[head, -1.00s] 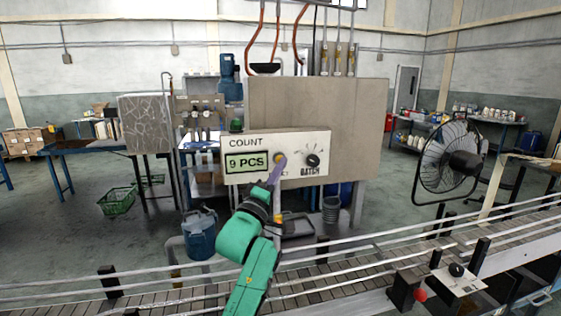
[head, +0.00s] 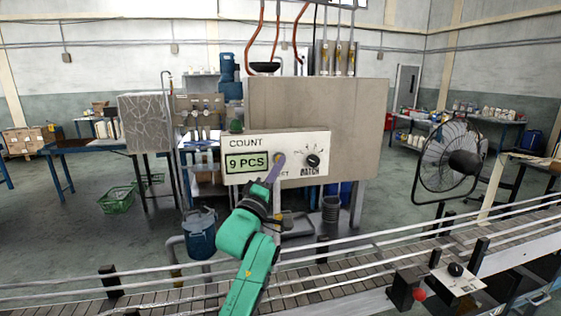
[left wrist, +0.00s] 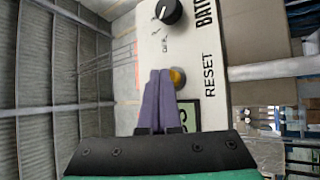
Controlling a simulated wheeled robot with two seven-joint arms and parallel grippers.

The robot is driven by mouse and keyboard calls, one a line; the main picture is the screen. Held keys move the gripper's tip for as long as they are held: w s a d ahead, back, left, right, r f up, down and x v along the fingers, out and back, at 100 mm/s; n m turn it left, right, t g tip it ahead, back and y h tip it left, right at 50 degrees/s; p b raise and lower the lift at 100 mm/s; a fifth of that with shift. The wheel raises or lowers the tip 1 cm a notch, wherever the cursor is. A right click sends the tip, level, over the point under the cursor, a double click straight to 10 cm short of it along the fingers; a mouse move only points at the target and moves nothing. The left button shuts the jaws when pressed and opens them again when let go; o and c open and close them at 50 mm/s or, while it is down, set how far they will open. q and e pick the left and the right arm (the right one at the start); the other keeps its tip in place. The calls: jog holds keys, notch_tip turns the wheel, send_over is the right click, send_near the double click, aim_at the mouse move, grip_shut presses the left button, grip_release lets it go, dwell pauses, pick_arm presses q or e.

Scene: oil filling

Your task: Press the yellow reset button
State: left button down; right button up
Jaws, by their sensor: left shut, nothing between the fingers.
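The yellow reset button (left wrist: 178,76) sits on the pale counter panel (head: 240,143), beside the word RESET in the left wrist view. In the head view the button (head: 277,157) is small and partly covered by my fingers. The panel display (head: 246,162) reads 9 PCS. My left gripper (head: 281,157) has purple fingers, shut together and empty, with the tips right at the button. In the left wrist view the fingertips (left wrist: 160,72) lie beside the button and overlap its edge; I cannot tell whether they touch it. My right gripper is not in view.
A black BATCH knob (head: 312,160) is on the panel right of the button. A large beige box (head: 330,110) stands behind the panel. The conveyor (head: 340,283) with metal rails runs across the front. A fan (head: 440,160) stands at right.

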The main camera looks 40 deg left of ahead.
pick_arm(q)
jog(key=shift+w+a, duration=0.1)
jog(key=shift+a, duration=0.1)
dwell(0.6)
jog(key=shift+s+d, duration=0.5)
jog(key=shift+d, duration=0.2)
jog(key=s+d, duration=0.1)
jog(key=d, duration=0.1)
jog(key=s+d, duration=0.1)
jog(key=d, duration=0.1)
jog(key=shift+s+p, duration=0.3)
jog(key=shift+s, duration=0.1)
jog(key=shift+f, duration=0.1)
dwell(0.4)
